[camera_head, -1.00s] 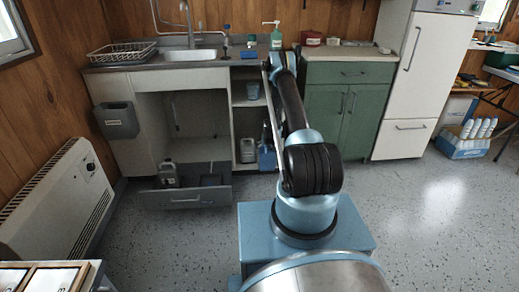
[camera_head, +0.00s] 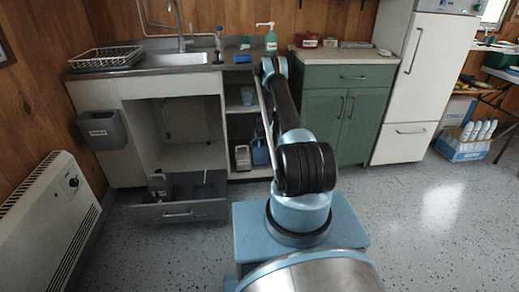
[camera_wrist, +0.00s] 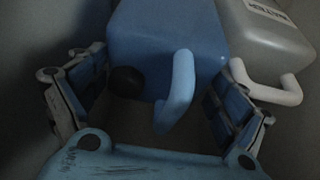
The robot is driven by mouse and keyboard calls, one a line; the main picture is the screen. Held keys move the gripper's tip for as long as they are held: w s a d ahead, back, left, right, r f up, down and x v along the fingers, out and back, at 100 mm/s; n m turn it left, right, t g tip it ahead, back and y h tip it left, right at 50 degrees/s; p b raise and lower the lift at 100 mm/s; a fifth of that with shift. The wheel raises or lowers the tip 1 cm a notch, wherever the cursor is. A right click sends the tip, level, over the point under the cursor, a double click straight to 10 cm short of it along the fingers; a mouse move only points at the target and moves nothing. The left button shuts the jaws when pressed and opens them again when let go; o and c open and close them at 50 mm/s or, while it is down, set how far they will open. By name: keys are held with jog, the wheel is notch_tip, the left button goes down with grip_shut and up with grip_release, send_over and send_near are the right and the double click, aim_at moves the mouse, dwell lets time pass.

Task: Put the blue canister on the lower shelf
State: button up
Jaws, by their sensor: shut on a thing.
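The blue canister (camera_head: 260,152) is in the bottom compartment of the open shelf unit, just right of a grey canister (camera_head: 242,158). In the wrist view the blue canister (camera_wrist: 165,35) fills the top middle, its light blue handle toward me. My gripper (camera_wrist: 158,78) has a finger on either side of the handle area and is shut on the blue canister. The exact contact is dark and unclear. In the head view my arm hides the gripper and part of the compartment. The lower shelf (camera_head: 240,174) is partly visible beneath the canisters.
The grey canister (camera_wrist: 265,40) is close against the blue one's right side in the wrist view. A bucket (camera_head: 247,95) is on the shelf above. An open drawer (camera_head: 178,211) juts out at left. A green cabinet (camera_head: 322,128) stands right.

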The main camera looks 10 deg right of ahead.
jog(key=shift+s+x, duration=0.2)
jog(key=shift+x, duration=0.65)
jog(key=shift+s+x, duration=0.2)
jog(key=shift+x, duration=0.65)
jog(key=shift+f, duration=0.25)
jog(key=o, duration=1.3)
jog(key=shift+o, duration=0.2)
